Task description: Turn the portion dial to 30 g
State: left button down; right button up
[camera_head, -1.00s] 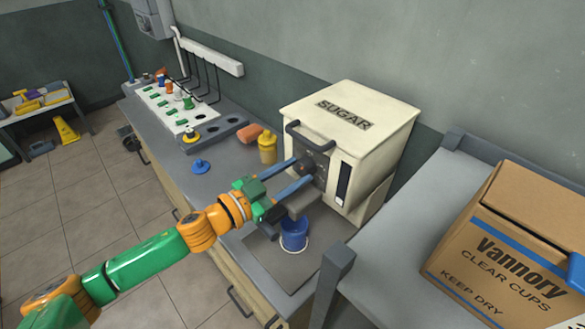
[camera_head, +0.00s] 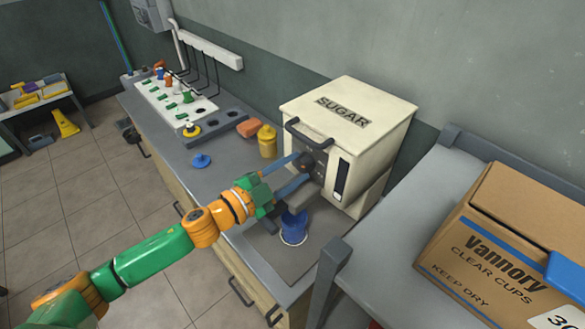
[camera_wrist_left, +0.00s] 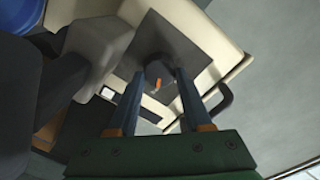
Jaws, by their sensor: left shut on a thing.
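The cream sugar dispenser (camera_head: 350,115), labelled SUGAR, stands on the counter against the wall. Its dark portion dial (camera_head: 305,162) is on the front panel. My left gripper (camera_head: 303,167) reaches it from the left, with its blue fingers shut on the dial's two sides. In the left wrist view the round dark dial (camera_wrist_left: 155,70) sits between the fingertips, and an orange mark shows on it. The scale and its numbers cannot be read. A blue cup (camera_head: 294,222) stands below the dispenser's spout. My right gripper is not in view.
A white card (camera_head: 556,318), partly cut off, shows "30".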

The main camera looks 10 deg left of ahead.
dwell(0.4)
pick_arm(q)
jog(key=shift+c, duration=1.6)
grip_release()
jog(key=shift+s+a+f, duration=0.15)
jog(key=shift+s+a, duration=0.1)
jog(key=shift+s, duration=0.05)
jog(key=b+v, duration=0.3)
jog(key=v, duration=0.2)
jog(key=shift+s+a+f, duration=0.1)
jog(key=shift+s+a, duration=0.05)
jog(key=shift+s, duration=0.05)
jog(key=shift+s+a+r, duration=0.2)
jog(key=shift+s+r, duration=0.05)
jog(key=shift+s, duration=0.15)
